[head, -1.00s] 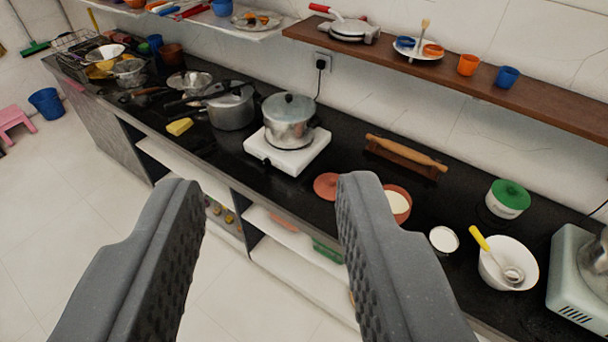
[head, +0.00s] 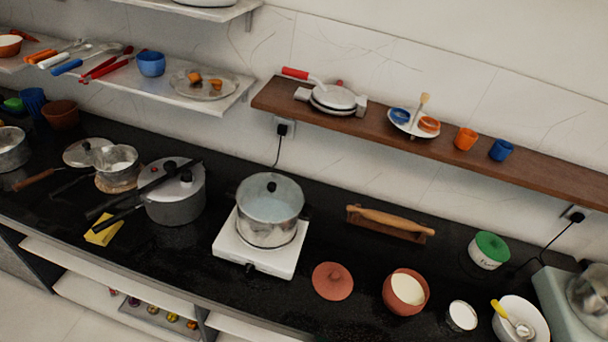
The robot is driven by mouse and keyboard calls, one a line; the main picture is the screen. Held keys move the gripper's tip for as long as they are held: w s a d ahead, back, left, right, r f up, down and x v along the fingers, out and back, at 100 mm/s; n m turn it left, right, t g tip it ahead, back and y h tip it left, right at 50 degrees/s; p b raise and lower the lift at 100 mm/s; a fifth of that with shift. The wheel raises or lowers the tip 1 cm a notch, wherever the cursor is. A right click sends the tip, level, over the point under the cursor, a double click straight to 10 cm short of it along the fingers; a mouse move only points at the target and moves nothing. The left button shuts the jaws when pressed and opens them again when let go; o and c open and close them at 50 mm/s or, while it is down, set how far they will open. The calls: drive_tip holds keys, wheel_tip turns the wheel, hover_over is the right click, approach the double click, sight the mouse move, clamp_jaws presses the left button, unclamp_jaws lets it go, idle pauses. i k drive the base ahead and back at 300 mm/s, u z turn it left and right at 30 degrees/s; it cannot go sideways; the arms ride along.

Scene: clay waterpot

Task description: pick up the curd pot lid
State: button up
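The curd pot lid, a round terracotta lid with a small knob (head: 332,281), lies flat on the black counter. It is in the lower middle of the head view, in front and to the right of the white stove. The terracotta curd pot (head: 388,297), with white curd inside, stands uncovered just right of the lid, a small gap apart. My gripper is out of the picture now. The lid is fully visible.
A steel pot (head: 268,212) sits on the white stove (head: 228,245), left of the lid. A rolling pin (head: 396,220) lies behind. A white cup (head: 461,316) and white bowl (head: 508,310) stand to the right. A wooden shelf (head: 450,148) overhangs the counter's back.

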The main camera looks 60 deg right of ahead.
sight(332, 281)
drive_tip(key=z, duration=0.4)
drive_tip(key=i, duration=1)
drive_tip(key=z, duration=0.6)
